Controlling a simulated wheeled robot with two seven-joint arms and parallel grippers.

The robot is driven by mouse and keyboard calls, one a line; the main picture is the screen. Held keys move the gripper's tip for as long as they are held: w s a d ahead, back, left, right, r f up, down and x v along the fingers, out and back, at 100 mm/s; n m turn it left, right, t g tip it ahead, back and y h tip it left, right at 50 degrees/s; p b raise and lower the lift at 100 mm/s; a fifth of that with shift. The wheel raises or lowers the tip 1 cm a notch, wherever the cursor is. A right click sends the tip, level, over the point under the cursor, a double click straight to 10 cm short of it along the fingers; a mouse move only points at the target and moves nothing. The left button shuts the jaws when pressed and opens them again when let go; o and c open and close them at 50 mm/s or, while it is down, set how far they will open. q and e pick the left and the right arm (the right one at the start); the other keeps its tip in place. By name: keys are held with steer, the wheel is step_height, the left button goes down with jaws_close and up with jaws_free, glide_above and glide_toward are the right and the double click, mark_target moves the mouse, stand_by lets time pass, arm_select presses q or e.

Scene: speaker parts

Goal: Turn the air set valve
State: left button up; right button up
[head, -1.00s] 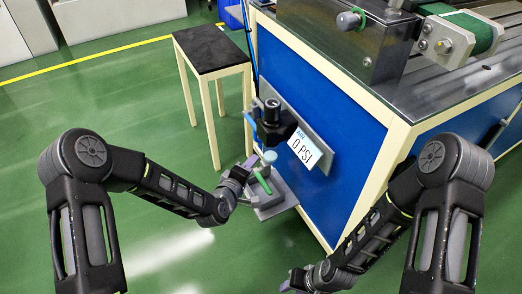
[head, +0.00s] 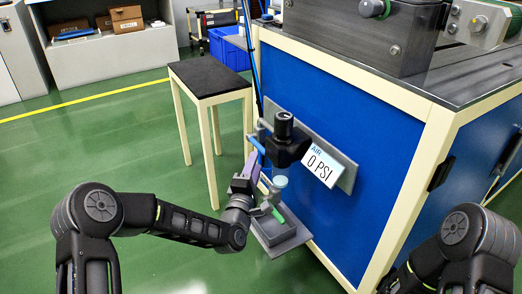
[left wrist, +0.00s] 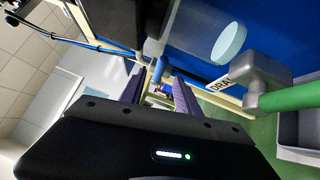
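The air set is mounted on the blue side panel of the machine. Its black regulator body (head: 286,148) has a round knob on top, and a blue valve handle (head: 255,144) is at its left. The sign (head: 321,164) reads "Air 0 PSI". A green handle (head: 277,214) is below, beside a "DRAIN" label in the left wrist view. My left gripper (head: 250,168), with purple fingers, is just below the blue handle. In the left wrist view the fingers are apart, with the blue handle (left wrist: 158,70) showing between them; contact is unclear. My right gripper is out of view.
A grey tray (head: 283,243) sits below the air set. A small black-topped table (head: 208,78) stands left of the machine. A blue bin (head: 229,50) and shelves with boxes are behind. Green floor is clear at left.

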mark_target(260, 146)
arm_select(q)
steer(key=w, duration=0.2)
steer(key=w+b, duration=0.1)
steer(key=w, duration=0.1)
steer(key=w+d+b, duration=0.1)
steer(key=w, duration=0.1)
steer(key=shift+w+r, duration=0.2)
steer(key=shift+r, duration=0.1)
steer(key=shift+w+d+r, duration=0.1)
steer(key=shift+w+r, duration=0.1)
steer(key=shift+w, duration=0.35)
jaws_close()
stand_by(0.7)
